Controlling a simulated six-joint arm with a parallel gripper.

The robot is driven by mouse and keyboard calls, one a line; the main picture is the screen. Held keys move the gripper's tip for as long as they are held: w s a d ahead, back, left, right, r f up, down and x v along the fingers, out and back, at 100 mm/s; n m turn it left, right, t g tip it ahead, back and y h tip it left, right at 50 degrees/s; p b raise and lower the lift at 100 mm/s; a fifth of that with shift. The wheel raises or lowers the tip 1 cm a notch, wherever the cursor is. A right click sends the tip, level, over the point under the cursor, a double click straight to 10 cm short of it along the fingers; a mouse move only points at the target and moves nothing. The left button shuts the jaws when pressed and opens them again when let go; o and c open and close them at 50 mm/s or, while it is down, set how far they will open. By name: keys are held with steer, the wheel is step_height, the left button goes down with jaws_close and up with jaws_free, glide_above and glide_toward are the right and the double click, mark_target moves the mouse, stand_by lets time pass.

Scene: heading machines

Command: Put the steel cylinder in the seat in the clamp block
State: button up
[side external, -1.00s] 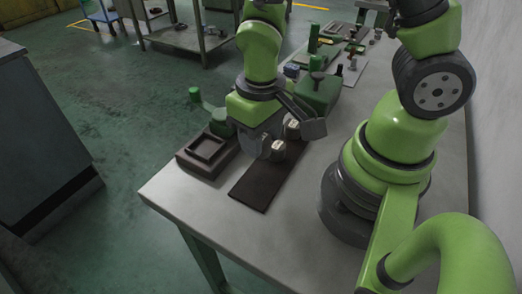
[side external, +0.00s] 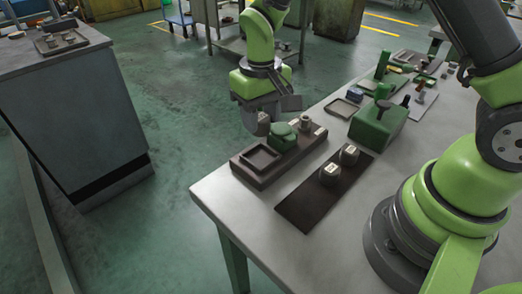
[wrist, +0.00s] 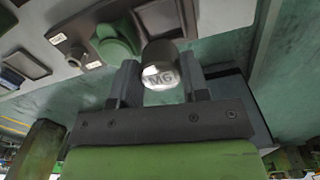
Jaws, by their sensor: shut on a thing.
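My gripper (wrist: 158,80) is shut on a dark steel cylinder (wrist: 160,52) with a bright end marked "MG", held between the two fingers. In the side view my gripper (side external: 262,124) is raised at the far left side of the clamp block. The clamp block (side external: 290,164) has a dark base with a square recess at its near end, a green rounded part in the middle and a small grey round piece beyond. I cannot make out the seat's inside.
Two other metal cylinders (side external: 329,174) stand on a dark mat (side external: 305,211) right of the block. A green box with a dark knob (side external: 378,126) and several tools stand farther back. The table's front corner is bare. A grey cabinet (side external: 75,120) stands at left.

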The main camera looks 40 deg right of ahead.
mark_target(261, 159)
step_height(261, 159, down, 7)
steer(key=shift+f, duration=0.2)
steer(key=shift+f, duration=0.15)
steer(key=o, duration=1.1)
